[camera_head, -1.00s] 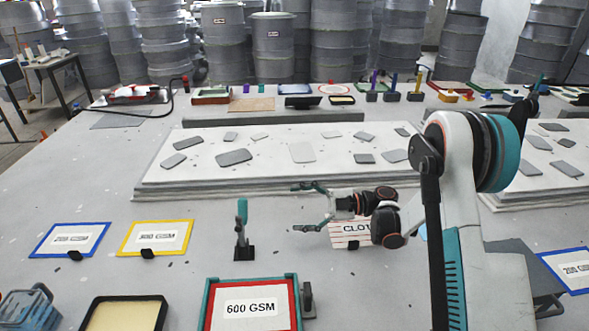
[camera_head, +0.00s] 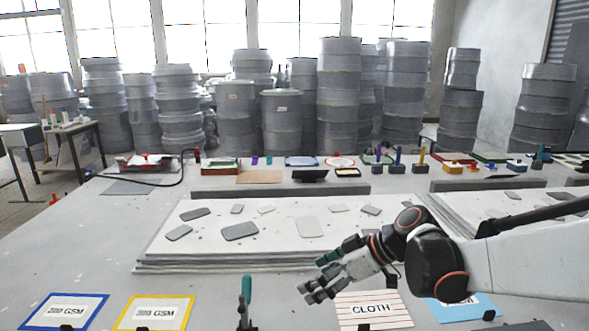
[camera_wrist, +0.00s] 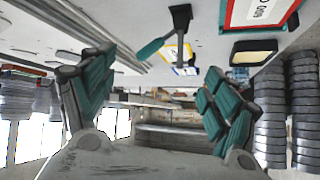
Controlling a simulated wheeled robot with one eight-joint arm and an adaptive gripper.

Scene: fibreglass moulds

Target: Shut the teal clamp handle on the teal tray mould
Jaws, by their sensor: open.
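The teal clamp handle (camera_head: 247,289) stands upright on a dark base at the bottom of the head view. It also shows in the wrist view (camera_wrist: 151,48), which is upside down, beyond my fingers. The teal tray mould is below the head view's edge; part of it, with a red-framed card (camera_wrist: 257,12), shows at the top right of the wrist view. My gripper (camera_head: 313,276) is open and empty, to the right of the handle and apart from it. Its two teal-padded fingers are spread in the wrist view (camera_wrist: 155,95).
Blue (camera_head: 64,311) and yellow (camera_head: 153,313) framed cards lie left. A low white slab (camera_head: 285,226) with grey pieces is behind. Coloured clamps (camera_head: 398,160) line the far edge.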

